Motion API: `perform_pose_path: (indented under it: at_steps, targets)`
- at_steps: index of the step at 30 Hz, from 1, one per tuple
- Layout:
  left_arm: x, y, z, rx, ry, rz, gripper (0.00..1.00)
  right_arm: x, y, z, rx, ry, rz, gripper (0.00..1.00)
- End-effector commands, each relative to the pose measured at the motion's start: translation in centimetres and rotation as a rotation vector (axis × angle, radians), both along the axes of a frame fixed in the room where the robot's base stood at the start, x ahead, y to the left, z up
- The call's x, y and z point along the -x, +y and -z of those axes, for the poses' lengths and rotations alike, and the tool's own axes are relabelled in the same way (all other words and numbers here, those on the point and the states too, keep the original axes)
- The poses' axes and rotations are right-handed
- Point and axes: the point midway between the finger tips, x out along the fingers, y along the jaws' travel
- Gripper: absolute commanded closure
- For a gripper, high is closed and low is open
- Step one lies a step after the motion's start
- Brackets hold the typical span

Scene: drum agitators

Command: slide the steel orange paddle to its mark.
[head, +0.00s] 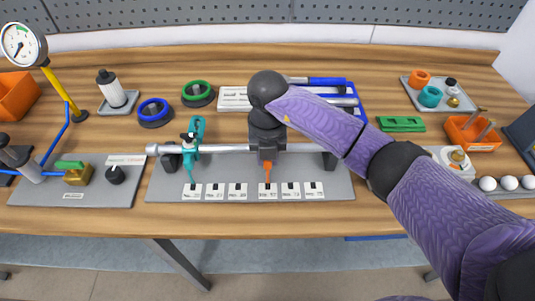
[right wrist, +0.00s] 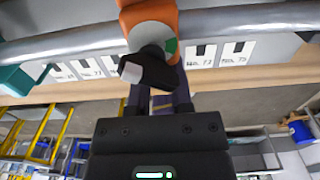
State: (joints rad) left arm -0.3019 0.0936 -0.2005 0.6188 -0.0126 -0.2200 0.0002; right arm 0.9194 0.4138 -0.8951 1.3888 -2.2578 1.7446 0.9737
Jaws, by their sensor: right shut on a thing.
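The orange paddle sits on the horizontal steel shaft (head: 225,148). In the head view mostly its narrow orange pointer (head: 267,172) shows, above the leftmost card of the right-hand group. My right gripper (head: 267,152) hides the rest. In the right wrist view the orange paddle (right wrist: 150,17) wraps the shaft, and my right gripper (right wrist: 158,92) is shut on its dark handle (right wrist: 150,68). A teal paddle (head: 192,145) stands on the same shaft to the left, its pointer above the leftmost card of the left-hand group. My left gripper is out of view.
White mark cards (head: 290,191) line the front of the grey base plate (head: 338,188). A grey end support (head: 330,160) stands to the right of the orange paddle, leaving a short stretch of shaft. Behind are blue (head: 154,110) and green (head: 198,92) rings.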

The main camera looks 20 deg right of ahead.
Motion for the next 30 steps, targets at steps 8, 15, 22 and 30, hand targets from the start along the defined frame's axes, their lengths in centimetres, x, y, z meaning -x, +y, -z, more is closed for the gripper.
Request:
perform_pose_path:
  at_steps: [8,15,22,30]
  targets:
    - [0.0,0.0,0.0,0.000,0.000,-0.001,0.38,0.0,0.0,0.0,-0.001,0.000,0.000,1.00]
    - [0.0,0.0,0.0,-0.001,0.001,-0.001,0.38,0.0,0.0,0.0,-0.001,0.000,0.000,1.00]
    - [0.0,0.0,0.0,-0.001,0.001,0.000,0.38,0.0,0.0,0.0,-0.001,0.000,0.000,1.00]
    - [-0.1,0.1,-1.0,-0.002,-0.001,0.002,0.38,0.4,-1.4,-0.4,0.001,-0.001,0.001,1.00]
